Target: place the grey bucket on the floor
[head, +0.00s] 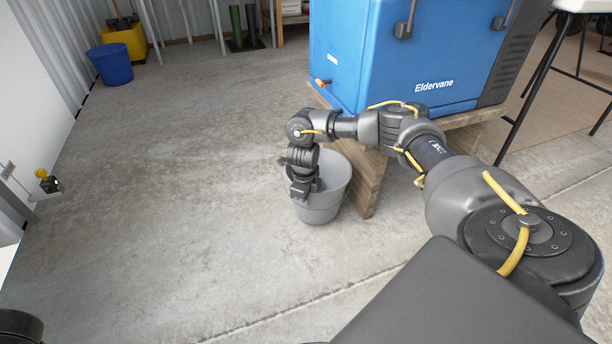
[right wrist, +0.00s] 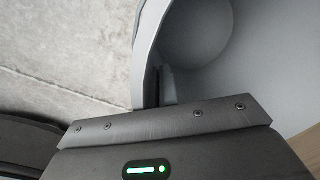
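The grey bucket (head: 322,208) is upright beside the wooden stand in the head view. Its open inside (right wrist: 245,60) fills the right of the right wrist view. My right gripper (head: 304,190) is at the near-left part of its rim, pointing down. In the right wrist view the bucket wall runs down between the fingers (right wrist: 160,88), and the gripper looks shut on it. The bucket's base is at or close to the concrete floor (head: 190,190); I cannot tell for sure whether it touches. My left gripper is out of view.
A blue Eldervane box (head: 400,65) stands on the wooden stand (head: 368,190), right next to the bucket. A blue bucket (head: 110,64) and a yellow mop bucket (head: 125,42) stand far left. A white table (head: 585,5) is at upper right. The floor at left and centre is clear.

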